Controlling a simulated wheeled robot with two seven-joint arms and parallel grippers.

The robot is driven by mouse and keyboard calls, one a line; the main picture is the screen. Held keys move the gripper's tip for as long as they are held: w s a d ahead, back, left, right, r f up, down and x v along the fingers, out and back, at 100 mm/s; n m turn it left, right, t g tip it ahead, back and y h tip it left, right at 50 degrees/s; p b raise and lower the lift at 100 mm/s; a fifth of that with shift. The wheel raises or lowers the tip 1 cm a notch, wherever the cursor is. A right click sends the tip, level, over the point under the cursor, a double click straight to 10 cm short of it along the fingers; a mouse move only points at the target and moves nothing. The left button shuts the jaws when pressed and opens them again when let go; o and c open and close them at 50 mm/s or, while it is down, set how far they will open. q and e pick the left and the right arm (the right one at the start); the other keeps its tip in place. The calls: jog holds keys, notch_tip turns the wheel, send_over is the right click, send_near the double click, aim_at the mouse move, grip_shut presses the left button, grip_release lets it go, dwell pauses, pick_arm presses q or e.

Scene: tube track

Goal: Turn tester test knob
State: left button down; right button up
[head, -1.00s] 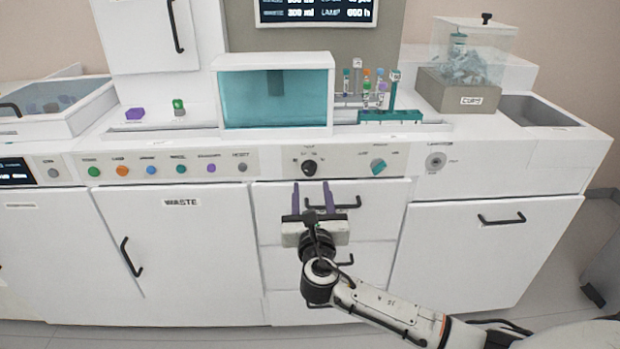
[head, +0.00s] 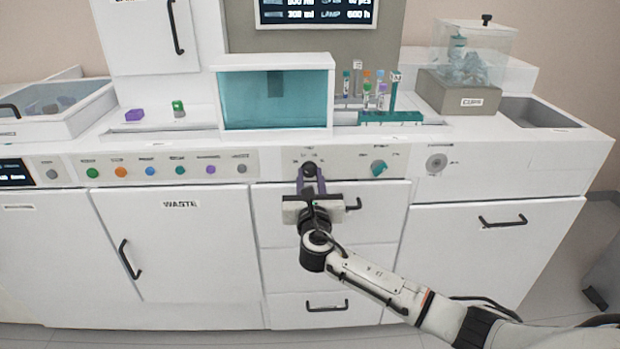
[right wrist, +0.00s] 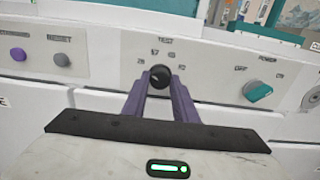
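The test knob (head: 309,169) is a round black knob on the white front panel, under a small "TEST" label and tick marks. It also shows in the right wrist view (right wrist: 160,76). My right gripper (head: 310,178) reaches up to the panel with its purple fingers (right wrist: 160,88) on either side of the knob. The fingers are drawn in and appear to be shut on it; the contact itself is partly hidden. My left gripper is in neither view.
A teal power knob (head: 379,168) sits to the right on the same panel, with a round lock (head: 436,163) beyond it. A row of coloured buttons (head: 150,170) lies left. Drawer handles (head: 327,306) stick out below. A tube rack (head: 390,117) stands on the counter above.

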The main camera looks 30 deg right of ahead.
jog(key=shift+m, duration=0.3)
jog(key=shift+f+m, duration=0.1)
jog(key=shift+m, duration=0.4)
jog(key=m+b, duration=0.1)
jog(key=m, duration=0.4)
jog(key=shift+b, duration=0.35)
jog(key=m+b, duration=0.1)
jog(key=m, duration=0.3)
jog(key=shift+m+b, duration=0.3)
jog(key=shift+b, duration=0.05)
jog(key=m+b, duration=0.1)
jog(key=m, duration=0.2)
jog(key=shift+m+b, duration=0.4)
jog(key=shift+m, duration=0.4)
jog(key=o, duration=1)
